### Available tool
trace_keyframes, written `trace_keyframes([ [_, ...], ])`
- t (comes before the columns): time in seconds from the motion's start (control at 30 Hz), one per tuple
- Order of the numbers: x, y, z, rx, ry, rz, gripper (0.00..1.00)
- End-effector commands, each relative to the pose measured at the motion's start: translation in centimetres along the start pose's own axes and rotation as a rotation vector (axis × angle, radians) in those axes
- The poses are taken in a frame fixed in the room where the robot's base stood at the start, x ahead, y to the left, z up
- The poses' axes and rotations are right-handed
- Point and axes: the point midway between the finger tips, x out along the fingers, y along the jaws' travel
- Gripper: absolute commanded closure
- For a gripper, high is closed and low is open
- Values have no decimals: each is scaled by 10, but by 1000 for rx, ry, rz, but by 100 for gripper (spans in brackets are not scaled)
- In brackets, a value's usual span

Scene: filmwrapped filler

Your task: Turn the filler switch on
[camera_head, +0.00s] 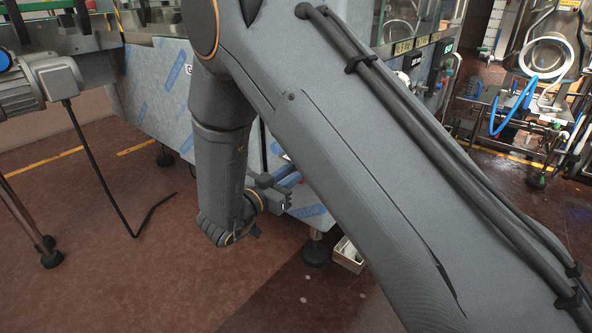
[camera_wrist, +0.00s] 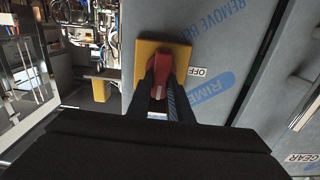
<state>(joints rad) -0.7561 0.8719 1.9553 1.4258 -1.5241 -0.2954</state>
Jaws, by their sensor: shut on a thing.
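The filler switch is a red handle (camera_wrist: 160,64) on a yellow square plate (camera_wrist: 182,55), in the upper middle of the wrist view. It is fixed to a grey panel (camera_wrist: 215,65) partly covered in blue-printed film. A white label reading OFF (camera_wrist: 198,72) is right of the plate. My gripper (camera_wrist: 161,84) has its dark fingers on either side of the red handle, shut on it. In the head view, my gripper (camera_head: 284,188) is low against the filmwrapped machine (camera_head: 155,85), mostly behind my arm. The switch cannot be made out there.
A GEAR label (camera_wrist: 304,158) is at the lower right of the wrist view. A black cable (camera_head: 100,180) hangs from a motor (camera_head: 50,80) at the left. A machine foot (camera_head: 315,250) and small white box (camera_head: 347,256) are below. Brown floor at left is mostly clear.

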Motion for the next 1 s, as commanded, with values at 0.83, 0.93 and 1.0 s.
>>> trace_keyframes([
  [0.83,-23,0,0,-2,-1,-3,62],
  [0.93,-41,-1,0,-1,0,-4,62],
  [1.0,-52,0,0,-1,0,-4,62],
])
